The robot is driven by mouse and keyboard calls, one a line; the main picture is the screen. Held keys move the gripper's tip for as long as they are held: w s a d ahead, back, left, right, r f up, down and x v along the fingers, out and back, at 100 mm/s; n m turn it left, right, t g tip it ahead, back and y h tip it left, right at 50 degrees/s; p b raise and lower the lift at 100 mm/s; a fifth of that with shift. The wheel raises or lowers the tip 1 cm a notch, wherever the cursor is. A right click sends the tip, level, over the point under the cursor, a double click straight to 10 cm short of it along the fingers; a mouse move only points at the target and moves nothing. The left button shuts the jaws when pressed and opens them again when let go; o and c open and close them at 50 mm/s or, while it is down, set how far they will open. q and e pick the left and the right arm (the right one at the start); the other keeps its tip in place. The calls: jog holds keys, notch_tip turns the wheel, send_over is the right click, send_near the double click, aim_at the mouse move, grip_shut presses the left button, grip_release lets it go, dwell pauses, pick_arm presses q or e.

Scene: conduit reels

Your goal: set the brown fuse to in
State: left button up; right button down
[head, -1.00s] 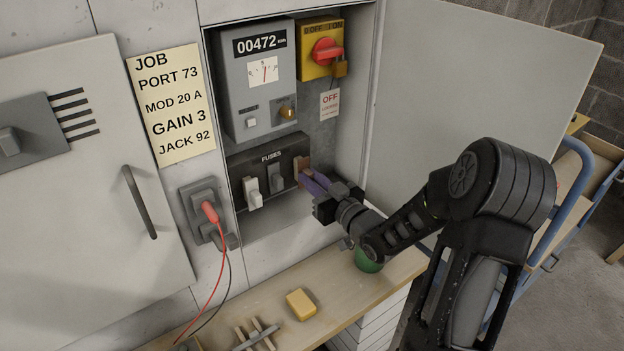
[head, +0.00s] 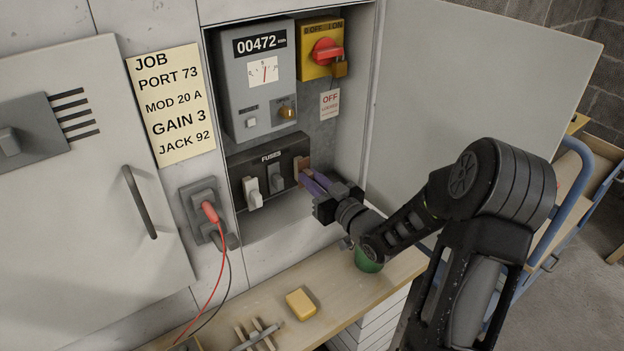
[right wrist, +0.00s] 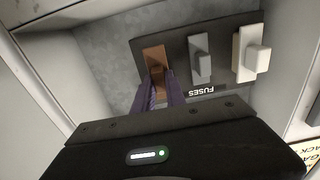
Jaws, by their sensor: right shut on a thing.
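The brown fuse (head: 300,166) is the rightmost in the black fuse panel (head: 234,184) in the head view. In the right wrist view the brown fuse (right wrist: 155,56) is at the left of the row. My right gripper (head: 303,177) has its purple fingers shut on the brown fuse's handle; its fingertips (right wrist: 161,82) meet it in the right wrist view and partly hide it. A grey fuse (head: 276,177) sits beside it, and a white fuse (head: 252,192) is at the panel's left. My left gripper is not in view.
Above the panel are a grey meter (head: 255,110) and a red rotary switch (head: 326,51) on a yellow plate with a padlock. The open cabinet door (head: 470,80) stands to the right. A wooden bench (head: 330,300) below holds a yellow block (head: 301,304) and a green object (head: 368,260).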

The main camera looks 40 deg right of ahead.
jog(key=shift+w+f+b, duration=0.15)
jog(key=shift+w+b, duration=0.65)
jog(key=shift+w, duration=0.5)
jog(key=shift+r, duration=0.25)
jog(key=c, duration=1.4)
grip_release()
jog(key=shift+o, duration=0.2)
jog(key=shift+w+a, duration=0.15)
